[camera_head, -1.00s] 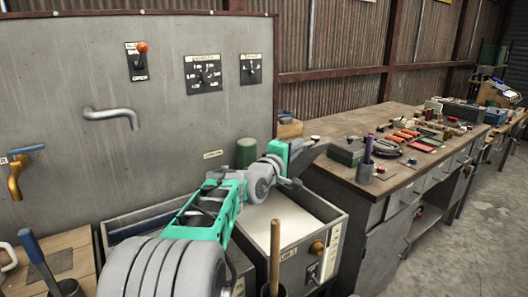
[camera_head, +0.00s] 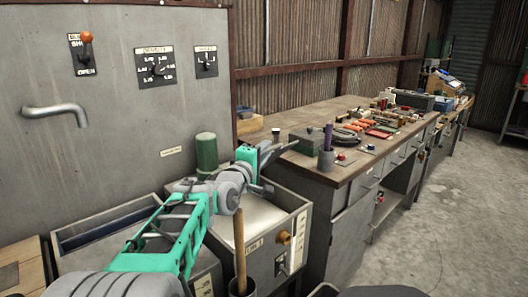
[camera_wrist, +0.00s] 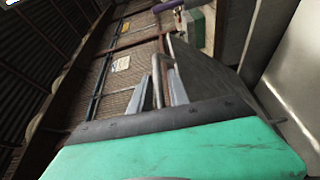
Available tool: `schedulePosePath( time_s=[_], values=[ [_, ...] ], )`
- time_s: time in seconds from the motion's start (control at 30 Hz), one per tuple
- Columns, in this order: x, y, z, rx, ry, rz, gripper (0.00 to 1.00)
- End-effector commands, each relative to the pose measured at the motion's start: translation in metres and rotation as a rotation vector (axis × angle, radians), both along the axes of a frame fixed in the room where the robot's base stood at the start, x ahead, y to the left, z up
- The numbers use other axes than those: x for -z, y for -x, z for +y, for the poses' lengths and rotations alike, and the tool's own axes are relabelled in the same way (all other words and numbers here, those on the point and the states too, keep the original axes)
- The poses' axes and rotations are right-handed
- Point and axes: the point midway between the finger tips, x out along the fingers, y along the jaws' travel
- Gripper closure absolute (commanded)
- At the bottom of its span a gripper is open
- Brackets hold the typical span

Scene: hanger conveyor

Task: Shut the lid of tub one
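Tub one (camera_head: 285,228) is a grey metal box low in front of the panel, with a label, a brass-coloured knob and a small switch plate on its front. Inside its rim a pale flat surface shows; I cannot tell whether this is the lid or the inside. My arm crosses over the tub's left side and hides part of it. My gripper (camera_head: 272,158) is above the tub's back part, near the bench corner.
A second open tub (camera_head: 110,225) stands to the left. A green cylinder (camera_head: 206,155) stands behind my arm. A wooden handle (camera_head: 240,240) rises in front of tub one. A cluttered workbench (camera_head: 310,160) runs along the right; the floor beside it is clear.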

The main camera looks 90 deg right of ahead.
Motion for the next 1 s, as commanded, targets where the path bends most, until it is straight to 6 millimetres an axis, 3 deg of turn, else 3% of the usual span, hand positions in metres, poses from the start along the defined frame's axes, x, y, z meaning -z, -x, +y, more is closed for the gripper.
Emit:
schedulePosePath(
  time_s=[0.1, 0.37, 0.73, 1.0],
  values=[
    [-0.001, 0.000, 0.000, 0.000, 0.001, 0.000, 0.68],
    [-0.001, -0.001, 0.002, -0.001, 0.002, 0.000, 0.68],
    [0.001, -0.026, 0.061, -0.003, 0.003, -0.001, 0.68],
    [0.002, -0.029, 0.073, 0.001, 0.001, -0.001, 0.68]
  ],
)
